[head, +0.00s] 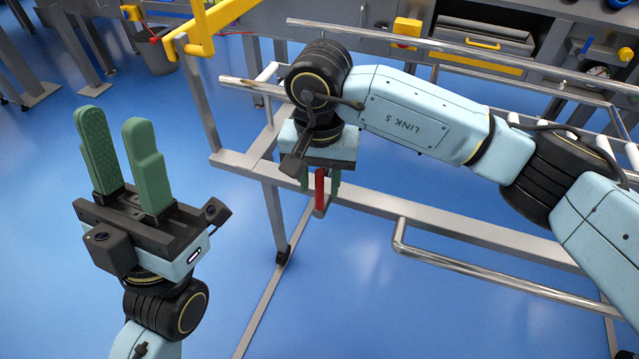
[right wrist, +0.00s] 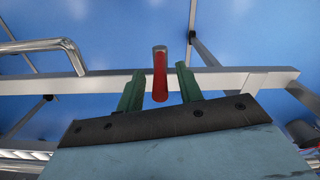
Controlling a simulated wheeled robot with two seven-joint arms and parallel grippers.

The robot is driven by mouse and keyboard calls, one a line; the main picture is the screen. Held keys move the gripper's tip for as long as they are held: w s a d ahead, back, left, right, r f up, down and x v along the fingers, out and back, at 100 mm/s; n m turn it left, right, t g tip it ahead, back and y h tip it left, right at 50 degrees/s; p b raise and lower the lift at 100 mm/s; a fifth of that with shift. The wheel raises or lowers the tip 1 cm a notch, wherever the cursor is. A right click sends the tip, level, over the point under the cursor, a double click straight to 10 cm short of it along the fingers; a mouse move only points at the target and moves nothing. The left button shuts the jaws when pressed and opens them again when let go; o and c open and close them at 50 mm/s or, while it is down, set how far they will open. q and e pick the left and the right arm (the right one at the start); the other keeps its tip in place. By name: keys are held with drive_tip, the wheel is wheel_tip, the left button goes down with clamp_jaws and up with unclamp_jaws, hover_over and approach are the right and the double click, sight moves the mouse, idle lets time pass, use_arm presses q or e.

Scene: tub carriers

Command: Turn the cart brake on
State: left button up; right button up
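The cart (head: 380,200) is a grey metal frame with a rail along its near side. Its brake lever (head: 320,191) is a red handle on that rail, and it also shows in the right wrist view (right wrist: 160,76). My right gripper (right wrist: 158,88) is open, with its green fingers on either side of the red lever and a gap visible to each. In the head view my right gripper (head: 320,182) points down over the rail, partly hidden by its own wrist. My left gripper (head: 118,145) is open and empty, pointing up at the left, away from the cart.
A yellow bar (head: 215,22) stands near the cart's far left corner. A chrome handle bar (head: 480,275) juts from the near side. A workbench with a drawer (head: 485,38) is behind. Blue floor at the lower middle is clear.

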drive_tip(key=shift+f, duration=0.2)
clamp_jaws()
drive_tip(key=shift+a, duration=0.15)
